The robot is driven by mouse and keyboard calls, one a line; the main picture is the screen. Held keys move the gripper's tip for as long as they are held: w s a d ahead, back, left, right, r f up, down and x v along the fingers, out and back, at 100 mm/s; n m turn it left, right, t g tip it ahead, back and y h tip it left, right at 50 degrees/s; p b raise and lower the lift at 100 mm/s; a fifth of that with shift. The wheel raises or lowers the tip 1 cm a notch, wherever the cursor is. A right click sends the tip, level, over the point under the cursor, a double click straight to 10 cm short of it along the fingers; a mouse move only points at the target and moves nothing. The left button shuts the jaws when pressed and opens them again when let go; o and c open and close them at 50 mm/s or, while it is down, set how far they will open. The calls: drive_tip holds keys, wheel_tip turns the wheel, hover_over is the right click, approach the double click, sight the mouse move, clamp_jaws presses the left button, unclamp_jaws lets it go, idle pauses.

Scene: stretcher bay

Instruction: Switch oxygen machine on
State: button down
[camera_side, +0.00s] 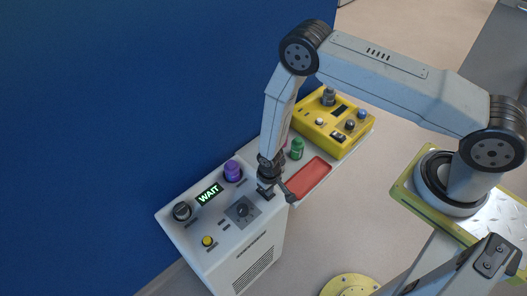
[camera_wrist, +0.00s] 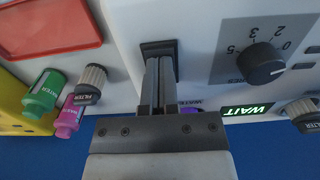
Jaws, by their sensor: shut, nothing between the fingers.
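The oxygen machine (camera_side: 215,250) is a white box against the blue wall. Its small display (camera_side: 209,194) is lit green and reads WAIT, also in the wrist view (camera_wrist: 249,110). A black square switch (camera_wrist: 160,48) sits on its top panel. My gripper (camera_side: 266,190) is shut and empty. In the wrist view its fingertips (camera_wrist: 160,62) are right at the switch and partly cover it; I cannot tell whether they touch or which way it is set. A numbered dial (camera_wrist: 262,62) lies beside the switch, also in the side view (camera_side: 242,210).
A purple bottle (camera_side: 232,170), a filter (camera_side: 182,211) and a yellow button (camera_side: 208,241) stand on the machine. To the right are a red tray (camera_side: 308,178), a green bottle (camera_side: 297,148) and a yellow device (camera_side: 343,133). A pink bottle (camera_wrist: 68,119) and another filter (camera_wrist: 90,84) are close by.

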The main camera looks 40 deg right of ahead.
drive_tip(key=shift+r, duration=3.55)
drive_tip(key=d+r+t, duration=0.1)
drive_tip(key=d+r, duration=0.1)
drive_tip(key=r, duration=0.6)
drive_tip(key=d+r, duration=0.3)
drive_tip(key=r, duration=0.6)
drive_tip(key=s+d+r+t, duration=0.1)
drive_tip(key=s+d+r, duration=0.3)
drive_tip(key=s+r, duration=0.5)
wheel_tip(320, 180, up, 2)
drive_tip(key=shift+d+r+t, duration=0.25)
drive_tip(key=shift+t, duration=0.05)
drive_tip(key=shift+w, duration=0.1)
